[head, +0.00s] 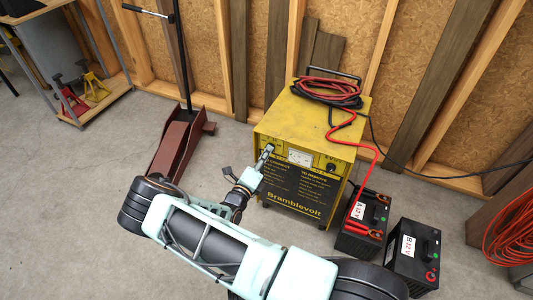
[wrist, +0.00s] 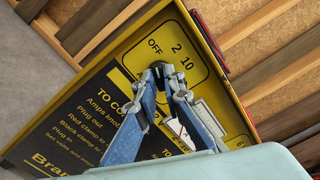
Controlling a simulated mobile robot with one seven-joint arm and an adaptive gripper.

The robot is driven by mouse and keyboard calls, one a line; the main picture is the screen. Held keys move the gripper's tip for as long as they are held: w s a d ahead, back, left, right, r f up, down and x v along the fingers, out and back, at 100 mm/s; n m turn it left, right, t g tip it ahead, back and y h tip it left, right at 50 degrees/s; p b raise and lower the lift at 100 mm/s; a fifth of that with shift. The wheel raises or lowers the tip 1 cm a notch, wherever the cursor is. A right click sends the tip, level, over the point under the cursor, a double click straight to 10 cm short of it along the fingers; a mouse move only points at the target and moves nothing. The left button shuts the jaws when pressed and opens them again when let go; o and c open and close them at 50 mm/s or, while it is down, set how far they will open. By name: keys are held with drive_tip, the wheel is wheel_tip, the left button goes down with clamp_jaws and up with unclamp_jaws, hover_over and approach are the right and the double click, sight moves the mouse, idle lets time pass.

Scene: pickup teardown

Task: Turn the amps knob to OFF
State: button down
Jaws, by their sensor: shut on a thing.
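The yellow Bramblevolt charger (head: 285,128) stands on the floor by the wall, with a black front panel of printed text. In the wrist view the amps knob (wrist: 160,66) is a small dark knob below the marks OFF, 2 and 10. My gripper (wrist: 163,74) is shut on this knob, one finger on each side. The fingers hide most of the knob, so I cannot tell which mark it points to. In the head view my gripper (head: 268,150) reaches the upper left of the charger's front face.
A meter (head: 300,157) and a second dark knob (head: 331,167) sit right of my gripper. Coiled red and black cables (head: 330,88) lie on the charger. Batteries A (head: 352,240) and B (head: 405,262) stand at right. A red floor jack (head: 178,150) stands at left.

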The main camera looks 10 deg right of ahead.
drive_tip(key=c, duration=2)
unclamp_jaws()
drive_tip(key=shift+c, duration=0.2)
drive_tip(key=v, duration=1.2)
